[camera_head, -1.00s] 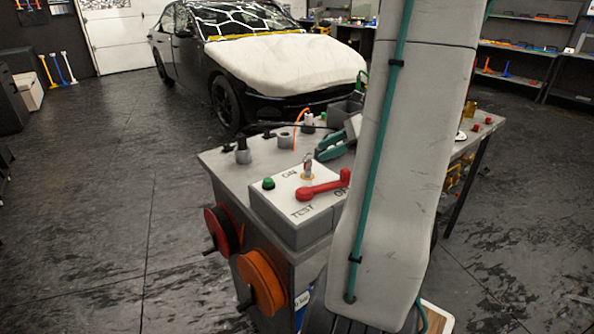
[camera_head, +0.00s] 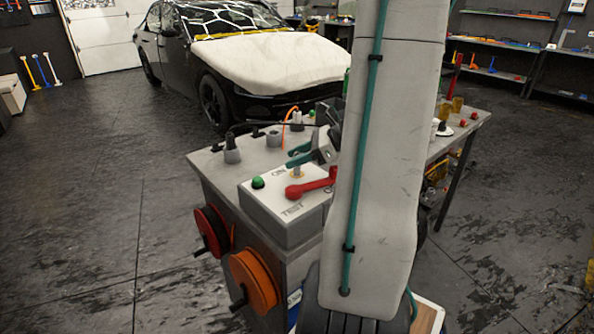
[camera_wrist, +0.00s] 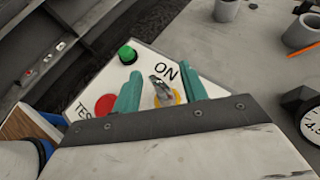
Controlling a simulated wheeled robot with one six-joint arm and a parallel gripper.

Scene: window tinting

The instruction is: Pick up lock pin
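The lock pin (camera_wrist: 161,92) is a silver metal piece standing in a yellow ring (camera_wrist: 176,97) beside the word ON on the white-topped switch box. In the head view the pin (camera_head: 297,171) shows only in part, below my gripper. My gripper (camera_head: 296,156) has teal fingers and is over the box. In the wrist view its fingers (camera_wrist: 160,74) are spread, with the pin between them in the picture and gaps on both sides. Whether the fingertips are down at the pin's height I cannot tell.
The box also carries a green button (camera_head: 258,182) and a red lever (camera_head: 311,187). Grey cups (camera_head: 232,152) stand behind it on the bench. A round gauge (camera_wrist: 309,120) is at right in the wrist view. Orange (camera_head: 252,281) and red (camera_head: 212,232) reels hang on the bench side.

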